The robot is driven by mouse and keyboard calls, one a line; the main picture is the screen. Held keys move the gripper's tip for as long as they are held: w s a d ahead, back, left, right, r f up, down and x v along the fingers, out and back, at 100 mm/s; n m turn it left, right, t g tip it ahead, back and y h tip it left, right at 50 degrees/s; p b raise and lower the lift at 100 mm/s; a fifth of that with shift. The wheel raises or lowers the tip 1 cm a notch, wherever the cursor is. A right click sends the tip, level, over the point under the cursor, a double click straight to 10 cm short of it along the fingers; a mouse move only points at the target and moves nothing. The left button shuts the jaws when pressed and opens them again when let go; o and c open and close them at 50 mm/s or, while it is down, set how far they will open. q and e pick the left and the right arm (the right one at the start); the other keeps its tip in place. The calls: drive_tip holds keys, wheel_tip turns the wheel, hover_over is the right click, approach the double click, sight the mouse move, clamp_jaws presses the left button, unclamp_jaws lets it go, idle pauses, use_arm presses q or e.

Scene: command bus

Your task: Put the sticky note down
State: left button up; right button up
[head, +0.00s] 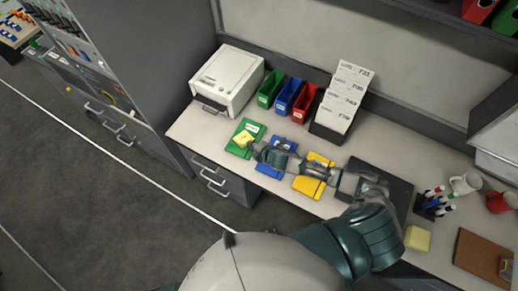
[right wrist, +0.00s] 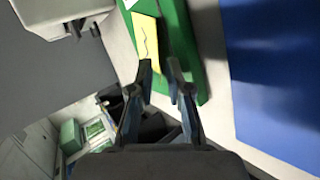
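A yellow sticky note (head: 243,139) with a dark scribble lies over the green folder (head: 232,149) at the left of the desk's row of folders. It also shows in the right wrist view (right wrist: 145,42), over the green folder (right wrist: 181,35). My right gripper (head: 252,147) is at the note's right edge. In the right wrist view its fingertips (right wrist: 160,66) are apart, with a gap between them, and the note is beside and beyond the left finger. I cannot tell whether that finger touches the note. My left gripper is not in view.
A blue folder (head: 268,168) and a yellow folder (head: 307,188) lie under my right arm. A white printer-like box (head: 228,80), coloured bins (head: 288,96) and a card rack (head: 341,100) stand behind. A yellow note pad (head: 417,238), pen holder (head: 431,205) and mugs (head: 465,184) are right.

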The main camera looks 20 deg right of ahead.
drive_tip(key=shift+a+v, duration=0.25)
drive_tip(key=shift+v, duration=4.95)
drive_tip(key=s+a+m+g+h, duration=0.1)
drive_tip(key=s+a+m, duration=0.5)
drive_tip(key=m, duration=0.2)
drive_tip(key=s+d+m+g+h, duration=0.1)
drive_tip(key=s+d+m+g, duration=0.15)
drive_tip(key=s+m, duration=0.4)
drive_tip(key=s+d+m+g+h, duration=0.1)
drive_tip(key=s+d+m+g, duration=0.15)
drive_tip(key=s+m, duration=0.4)
drive_tip(key=s+f+n+g, duration=0.1)
drive_tip(key=s+f+n, duration=0.15)
drive_tip(key=f, duration=2.25)
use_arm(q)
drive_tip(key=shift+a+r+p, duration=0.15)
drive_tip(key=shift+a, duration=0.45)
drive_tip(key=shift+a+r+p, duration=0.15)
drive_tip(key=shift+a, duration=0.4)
use_arm(e)
drive_tip(key=s+d+f+g, duration=0.1)
drive_tip(key=s+d+f, duration=0.1)
drive_tip(key=s+f, duration=1.6)
drive_tip(key=shift+s+d+g, duration=0.35)
drive_tip(key=shift+s+g, duration=0.05)
drive_tip(key=shift+s, duration=0.2)
